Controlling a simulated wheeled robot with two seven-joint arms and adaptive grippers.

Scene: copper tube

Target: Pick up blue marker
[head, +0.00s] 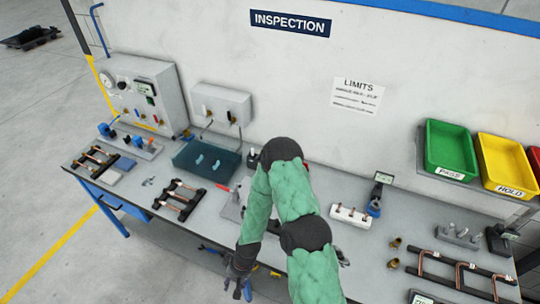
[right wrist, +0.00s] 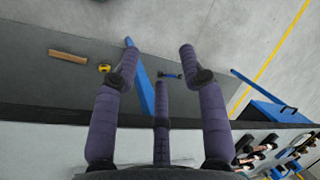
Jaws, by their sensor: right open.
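I cannot make out a blue marker for certain in either view. A red marker-like stick (head: 222,187) lies on the bench in front of the teal tray. My right arm, in a green sleeve, crosses the middle of the head view and bends down over the front edge of the bench. My right gripper (head: 238,284) hangs at that edge, low in the picture. In the right wrist view its dark fingers (right wrist: 160,66) are spread and empty, with the lower shelf and floor beyond them. The arm hides part of the bench's middle. My left gripper is not seen.
The bench (head: 150,205) holds a gauge panel (head: 140,95), a teal tray (head: 205,160), copper tube racks (head: 178,200) and a white block (head: 350,216). Green (head: 451,150) and yellow bins (head: 503,165) hang at right. A yellow tape measure (right wrist: 104,68) lies below the bench.

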